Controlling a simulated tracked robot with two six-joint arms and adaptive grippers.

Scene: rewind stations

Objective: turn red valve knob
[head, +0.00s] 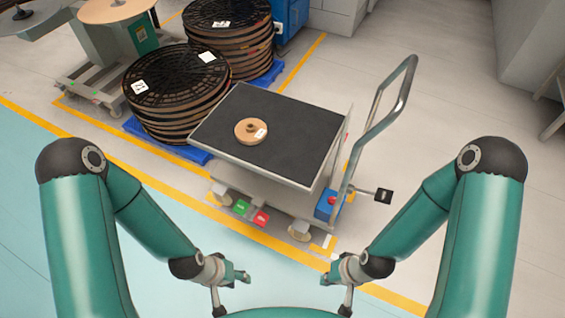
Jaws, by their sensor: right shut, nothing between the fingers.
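A small red knob (332,200) sits on a blue box (326,207) at the right end of the lift cart, below its tabletop. I take it for the red valve knob; its fine shape is too small to tell. My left gripper (246,277) is at the bottom centre, in front of the cart and apart from it; I cannot tell whether its fingers are open. My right gripper (325,278) is shut and empty, nearer the viewer than the knob and not touching it.
The cart's dark tabletop (290,118) carries a small wooden spool (251,131). A green pedal (241,206) and a red pedal (261,217) are low on its front. A black-ended lever (383,196) juts right below the push handle (390,100). Reel stacks (175,85) stand at left.

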